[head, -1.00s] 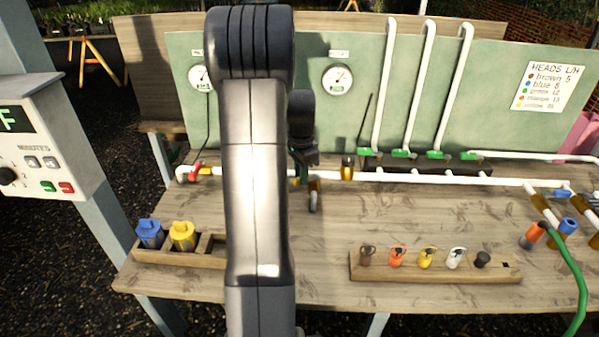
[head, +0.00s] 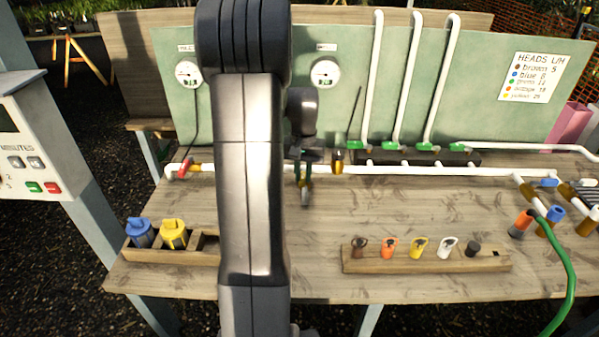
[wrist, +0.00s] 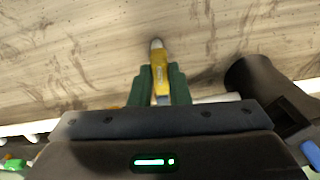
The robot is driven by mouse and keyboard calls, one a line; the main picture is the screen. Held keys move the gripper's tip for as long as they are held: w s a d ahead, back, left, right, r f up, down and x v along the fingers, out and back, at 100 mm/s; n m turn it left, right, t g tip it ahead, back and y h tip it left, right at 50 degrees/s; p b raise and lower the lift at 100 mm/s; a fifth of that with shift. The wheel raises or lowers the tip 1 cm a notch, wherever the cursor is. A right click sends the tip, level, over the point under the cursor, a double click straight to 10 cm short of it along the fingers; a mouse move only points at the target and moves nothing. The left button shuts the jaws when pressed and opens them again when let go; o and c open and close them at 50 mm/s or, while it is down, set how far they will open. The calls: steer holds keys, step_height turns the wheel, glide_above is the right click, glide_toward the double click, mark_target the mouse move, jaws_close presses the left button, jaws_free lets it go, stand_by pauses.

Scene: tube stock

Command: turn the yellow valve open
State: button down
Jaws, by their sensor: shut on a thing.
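The yellow valve handle (wrist: 160,72) lies between the two green fingertips of my gripper (wrist: 161,86) in the wrist view. The fingers are shut on it, one on each side, and its pale rounded tip sticks out past them. Its lettering is too small to read. In the head view my gripper (head: 304,178) is at the white pipe (head: 400,170) just right of my arm, with a little of the handle below it. The valve body is mostly hidden by my gripper.
A red-handled valve (head: 184,168) sits left on the pipe. A brass fitting (head: 338,162) is close to my gripper's right. Green-handled valves (head: 396,147) stand behind. A rack of coloured tags (head: 425,262) and a box (head: 165,256) with blue and yellow parts lie in front.

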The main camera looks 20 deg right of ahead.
steer(key=shift+d+n, duration=0.3)
steer(key=shift+n, duration=0.4)
steer(key=shift+r, duration=0.1)
steer(key=c, duration=1.4)
jaws_free()
steer(key=shift+s, duration=0.1)
steer(key=shift+o, duration=0.2)
step_height(320, 180, up, 14)
steer(key=shift+b, duration=0.3)
steer(key=shift+f, duration=0.2)
